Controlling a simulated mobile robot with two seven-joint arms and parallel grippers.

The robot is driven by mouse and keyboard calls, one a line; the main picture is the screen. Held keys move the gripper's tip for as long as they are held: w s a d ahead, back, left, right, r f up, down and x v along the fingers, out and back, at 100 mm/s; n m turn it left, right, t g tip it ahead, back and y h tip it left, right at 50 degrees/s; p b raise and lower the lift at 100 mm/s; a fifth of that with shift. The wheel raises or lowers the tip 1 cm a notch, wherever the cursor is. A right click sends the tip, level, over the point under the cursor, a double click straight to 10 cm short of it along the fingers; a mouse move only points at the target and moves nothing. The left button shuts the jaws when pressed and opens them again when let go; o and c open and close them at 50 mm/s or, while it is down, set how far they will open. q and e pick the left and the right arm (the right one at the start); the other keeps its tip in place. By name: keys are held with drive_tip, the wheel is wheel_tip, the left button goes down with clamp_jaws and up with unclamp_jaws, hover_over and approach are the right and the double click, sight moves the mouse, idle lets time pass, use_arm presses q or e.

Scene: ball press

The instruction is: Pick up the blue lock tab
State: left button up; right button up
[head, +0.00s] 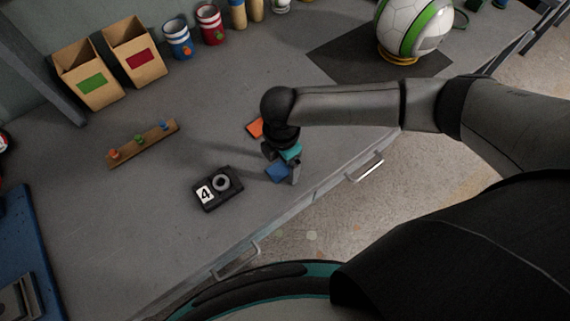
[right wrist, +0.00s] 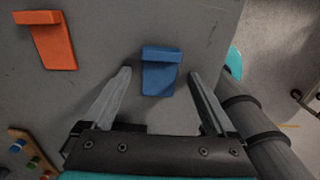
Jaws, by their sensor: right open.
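The blue lock tab (head: 277,171) lies on the grey table near its front edge, below my right gripper (head: 281,168). In the right wrist view the blue lock tab (right wrist: 161,72) sits between and slightly beyond the two spread fingertips of my right gripper (right wrist: 160,78). It has a raised lip at one end. The fingers do not appear to touch it. My right gripper is open and empty. My left gripper is not in view.
An orange tab (head: 255,128) lies close by, behind the gripper. A black device marked 4 (head: 217,188) stands to the left. A wooden strip with coloured pegs (head: 142,145) lies farther left. Two bins, cups and a white-green ball (head: 409,27) stand at the back.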

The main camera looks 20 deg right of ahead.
drive_tip(key=c, duration=1.4)
drive_tip(key=shift+r, duration=0.2)
